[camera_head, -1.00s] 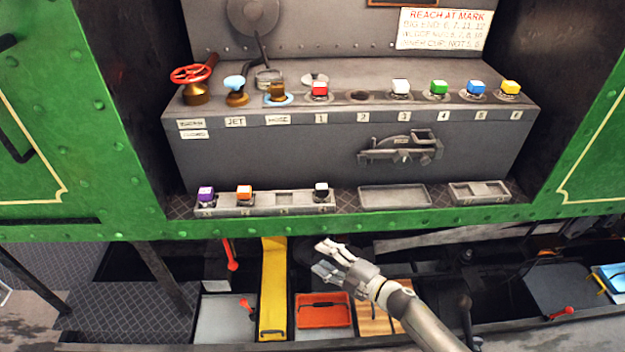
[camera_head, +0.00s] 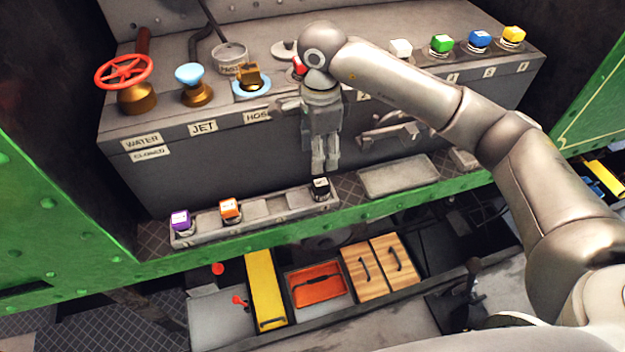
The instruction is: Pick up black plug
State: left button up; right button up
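The black plug (camera_head: 320,188) stands upright at the right end of the lower tray (camera_head: 268,210) on the green ledge. It has a pale marking on its top. My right gripper (camera_head: 318,168) points straight down just above the plug, its fingertips close to the plug's top. The fingers look close together, and I cannot tell whether there is a gap between them or whether they touch the plug. The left gripper does not show.
An orange plug (camera_head: 230,210) and a purple plug (camera_head: 181,220) stand in the same tray. An empty tray (camera_head: 398,177) lies to the right. Behind is the grey box (camera_head: 190,170) with a red valve wheel (camera_head: 124,71) and coloured plugs along its top.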

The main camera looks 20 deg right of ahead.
jog(key=p, duration=0.1)
send_over(321, 182)
notch_tip(321, 182, down, 5)
jog(key=shift+w+a+r, duration=0.15)
jog(key=shift+f, duration=0.25)
jog(key=shift+f+p, duration=0.25)
jog(key=shift+p, duration=0.2)
jog(key=f+p, duration=0.1)
jog(key=f, duration=0.1)
jog(key=f+p, duration=0.1)
jog(key=f, duration=0.1)
jog(key=shift+s+d, duration=0.2)
jog(key=shift+f, duration=0.4)
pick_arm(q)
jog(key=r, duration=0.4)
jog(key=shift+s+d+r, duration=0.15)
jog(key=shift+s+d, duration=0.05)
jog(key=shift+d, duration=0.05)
pick_arm(e)
jog(key=shift+c, duration=0.2)
jog(key=c, duration=1)
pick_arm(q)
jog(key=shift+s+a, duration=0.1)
pick_arm(e)
jog(key=shift+w, duration=0.1)
grip_shut()
